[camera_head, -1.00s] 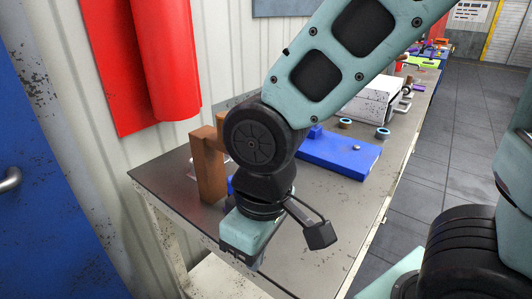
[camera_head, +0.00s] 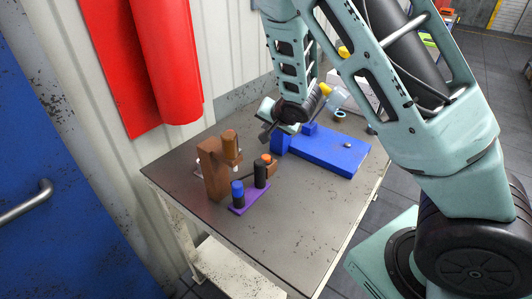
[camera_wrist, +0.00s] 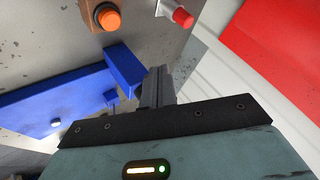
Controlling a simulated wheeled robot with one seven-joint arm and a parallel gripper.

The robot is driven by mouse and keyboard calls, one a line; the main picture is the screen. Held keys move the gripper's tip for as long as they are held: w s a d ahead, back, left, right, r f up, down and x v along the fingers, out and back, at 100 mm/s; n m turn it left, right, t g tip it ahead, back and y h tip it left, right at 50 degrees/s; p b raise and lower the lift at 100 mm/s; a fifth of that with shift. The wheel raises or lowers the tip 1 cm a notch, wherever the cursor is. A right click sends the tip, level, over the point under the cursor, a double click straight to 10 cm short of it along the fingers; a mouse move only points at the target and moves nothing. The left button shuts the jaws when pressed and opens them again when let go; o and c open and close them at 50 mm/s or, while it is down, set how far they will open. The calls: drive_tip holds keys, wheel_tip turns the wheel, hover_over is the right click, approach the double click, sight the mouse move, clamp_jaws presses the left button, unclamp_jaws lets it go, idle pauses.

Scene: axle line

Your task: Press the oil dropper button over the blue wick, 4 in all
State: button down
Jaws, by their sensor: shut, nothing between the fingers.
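A brown dropper stand (camera_head: 214,178) with an upright brown cylinder (camera_head: 231,145) stands on the table's left side. In front of it, a purple plate (camera_head: 258,193) carries a dark holder with a blue wick (camera_head: 238,187) and a taller black cylinder (camera_head: 260,174). Behind the black cylinder is a small brown block with an orange button (camera_head: 267,158); the orange button also shows at the top of the wrist view (camera_wrist: 107,17). My gripper (camera_wrist: 158,72) is shut and empty, apart from the button.
A blue block fixture (camera_head: 325,150) lies on the table (camera_head: 285,235) behind and right of the dropper. A red-ended part (camera_wrist: 182,17) shows in the wrist view. The table's front is clear. A wall with a red panel (camera_head: 165,60) stands left.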

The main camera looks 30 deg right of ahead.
sight(267, 159)
drive_tip(key=shift+f, duration=0.15)
wheel_tip(267, 159, down, 9)
drive_tip(key=b, duration=0.7)
drive_tip(key=shift+r, duration=0.2)
drive_tip(key=shift+f+b, duration=0.1)
drive_tip(key=shift+b, duration=0.2)
idle(1.5)
drive_tip(key=shift+f, duration=0.3)
drive_tip(key=shift+f+b, duration=0.5)
drive_tip(key=shift+b, duration=0.15)
idle(0.5)
drive_tip(key=shift+r, duration=0.1)
drive_tip(key=shift+r+p, duration=0.75)
drive_tip(key=shift+r, duration=0.1)
drive_tip(key=shift+r, duration=0.1)
drive_tip(key=shift+r+p, duration=2)
drive_tip(key=shift+r, duration=0.4)
